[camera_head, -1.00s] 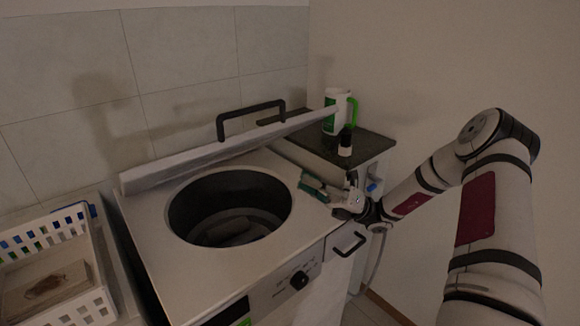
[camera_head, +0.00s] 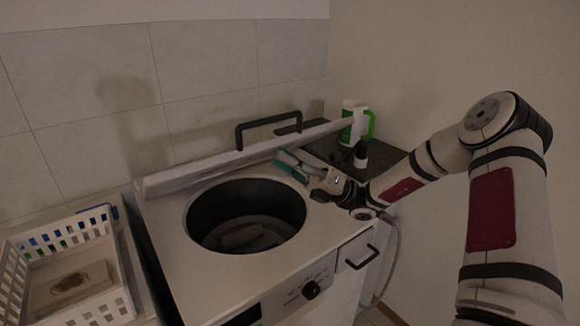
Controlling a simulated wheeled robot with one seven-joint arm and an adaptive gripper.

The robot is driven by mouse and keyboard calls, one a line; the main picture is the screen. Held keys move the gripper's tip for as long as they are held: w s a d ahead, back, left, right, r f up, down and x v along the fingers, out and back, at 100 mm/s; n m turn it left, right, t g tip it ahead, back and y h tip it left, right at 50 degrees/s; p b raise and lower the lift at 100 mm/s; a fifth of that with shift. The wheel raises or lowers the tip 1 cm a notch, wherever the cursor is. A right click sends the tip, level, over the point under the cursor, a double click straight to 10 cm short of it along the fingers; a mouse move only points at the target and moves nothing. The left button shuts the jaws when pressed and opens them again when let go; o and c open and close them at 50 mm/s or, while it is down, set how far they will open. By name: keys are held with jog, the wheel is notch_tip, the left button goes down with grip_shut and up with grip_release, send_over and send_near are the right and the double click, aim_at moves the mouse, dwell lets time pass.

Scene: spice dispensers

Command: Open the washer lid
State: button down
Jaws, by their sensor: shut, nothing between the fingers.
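The washer (camera_head: 180,262) is a white top-loader with a round dark drum opening (camera_head: 247,216) fully exposed. Its lid (camera_head: 235,158) stands raised along the back edge, seen nearly edge-on, with a black handle (camera_head: 268,121) above it. My gripper (camera_head: 283,163) is shut and empty. Its teal fingers are over the right rear of the washer top, close below the lid's right part. I cannot tell whether they touch the lid.
A white basket (camera_head: 75,270) with a flat item inside stands at the left. A dark-topped cabinet (camera_head: 385,152) at the right rear holds a white and green jug (camera_head: 352,120) and a small dark bottle (camera_head: 361,154). Tiled wall is close behind the washer.

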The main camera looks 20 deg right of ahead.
jog(key=w+r+m+p, duration=0.1)
jog(key=w+r, duration=0.1)
jog(key=r, duration=0.1)
jog(key=w+a+r+m+t+h+p, duration=0.1)
jog(key=w+r+p, duration=0.1)
jog(key=r, duration=0.1)
jog(key=w+a+r+m+t+h+p, duration=0.1)
jog(key=w+r+m, duration=0.1)
jog(key=r, duration=0.1)
jog(key=shift+a+r+p, duration=0.1)
jog(key=shift+r+p, duration=0.25)
jog(key=shift+r, duration=0.05)
jog(key=w+a+r+m+t+h+b, duration=0.1)
jog(key=w+a+r+m+h+b, duration=0.1)
jog(key=w+r, duration=0.6)
jog(key=w+a+m, duration=0.1)
jog(key=w, duration=0.3)
jog(key=shift+w+a+r+t, duration=0.2)
jog(key=shift+a+r+t, duration=0.1)
jog(key=shift+a+r, duration=0.1)
